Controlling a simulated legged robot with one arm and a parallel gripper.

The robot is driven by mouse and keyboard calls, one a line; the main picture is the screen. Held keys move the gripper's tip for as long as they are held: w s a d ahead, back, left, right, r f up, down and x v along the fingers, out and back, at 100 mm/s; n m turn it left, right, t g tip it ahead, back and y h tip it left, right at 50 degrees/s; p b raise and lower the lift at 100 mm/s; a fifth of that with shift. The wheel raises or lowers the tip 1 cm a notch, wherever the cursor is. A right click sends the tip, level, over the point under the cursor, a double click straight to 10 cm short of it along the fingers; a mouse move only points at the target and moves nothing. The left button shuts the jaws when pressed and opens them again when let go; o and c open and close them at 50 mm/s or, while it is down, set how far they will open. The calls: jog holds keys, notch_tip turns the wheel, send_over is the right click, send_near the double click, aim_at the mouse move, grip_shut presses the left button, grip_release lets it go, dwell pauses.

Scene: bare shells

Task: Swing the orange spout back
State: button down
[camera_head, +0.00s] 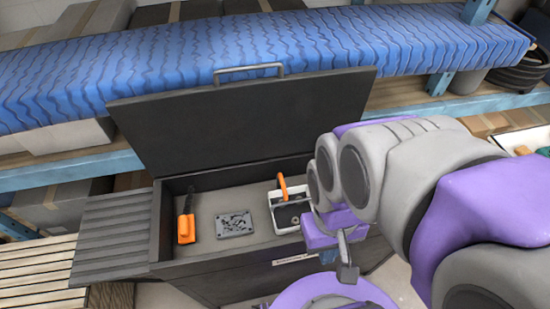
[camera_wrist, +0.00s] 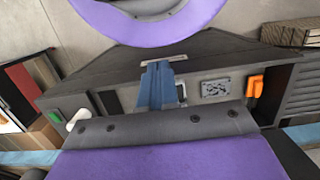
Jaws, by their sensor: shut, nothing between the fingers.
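The orange spout (camera_head: 283,186) rises from a small white-rimmed basin (camera_head: 289,207) inside the open dark box, and it is tilted in the head view. My gripper (camera_head: 347,270) is shut and empty, to the right of and nearer than the basin, apart from the spout. In the wrist view my shut fingers (camera_wrist: 157,75) stand in front of the basin, and only a pale sliver of it (camera_wrist: 182,92) shows beside them. The spout is hidden there.
The box's raised lid (camera_head: 240,120) stands behind the basin. A grey patterned plate (camera_head: 234,224) and an orange-handled tool (camera_head: 186,226) lie left of it. A blue-covered shelf (camera_head: 150,65) runs behind. A slatted panel (camera_head: 112,235) adjoins the box's left side.

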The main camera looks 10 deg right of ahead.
jog(key=shift+a, duration=0.3)
jog(key=c, duration=1.8)
grip_release()
